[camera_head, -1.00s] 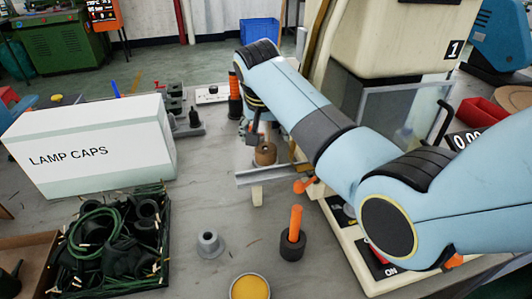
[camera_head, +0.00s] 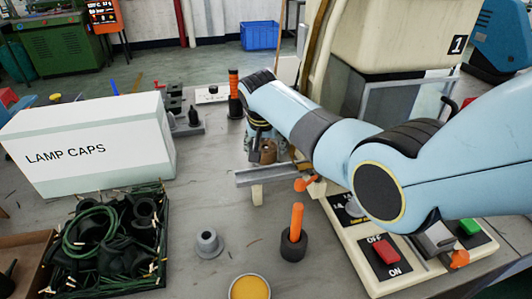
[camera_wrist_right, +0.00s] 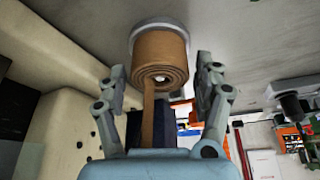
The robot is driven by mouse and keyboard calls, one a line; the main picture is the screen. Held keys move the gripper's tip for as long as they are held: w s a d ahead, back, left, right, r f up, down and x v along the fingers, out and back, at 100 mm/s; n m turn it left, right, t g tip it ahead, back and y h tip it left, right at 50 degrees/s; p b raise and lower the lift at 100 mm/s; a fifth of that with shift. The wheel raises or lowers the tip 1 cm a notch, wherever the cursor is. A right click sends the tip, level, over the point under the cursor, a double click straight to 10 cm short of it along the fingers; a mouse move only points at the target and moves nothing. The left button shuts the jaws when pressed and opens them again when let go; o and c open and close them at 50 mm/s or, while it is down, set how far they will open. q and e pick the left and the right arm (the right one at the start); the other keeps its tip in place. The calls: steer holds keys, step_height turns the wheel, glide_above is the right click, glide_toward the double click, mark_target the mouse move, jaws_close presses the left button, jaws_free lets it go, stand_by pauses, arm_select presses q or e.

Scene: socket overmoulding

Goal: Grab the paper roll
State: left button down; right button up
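The paper roll (camera_head: 268,152) is a small brown coil beside a metal rail in the middle of the table. In the right wrist view the paper roll (camera_wrist_right: 160,55) shows its spiral end, with a strip hanging down toward the gripper and a pale round disc behind it. My right gripper (camera_wrist_right: 162,72) is open, one finger on each side of the roll, with gaps between fingers and roll. In the head view the right gripper (camera_head: 264,143) is at the roll and partly hidden by my arm. My left gripper is not in view.
A white LAMP CAPS box (camera_head: 95,148) and a tray of black parts (camera_head: 60,278) are at left. An orange-handled tool (camera_head: 296,222), grey socket (camera_head: 208,243) and yellow-filled dish (camera_head: 250,288) stand in front. A cream machine (camera_head: 385,50) with switches is close on the right.

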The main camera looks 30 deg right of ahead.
steer(key=c, duration=0.9)
steer(key=shift+r, duration=0.1)
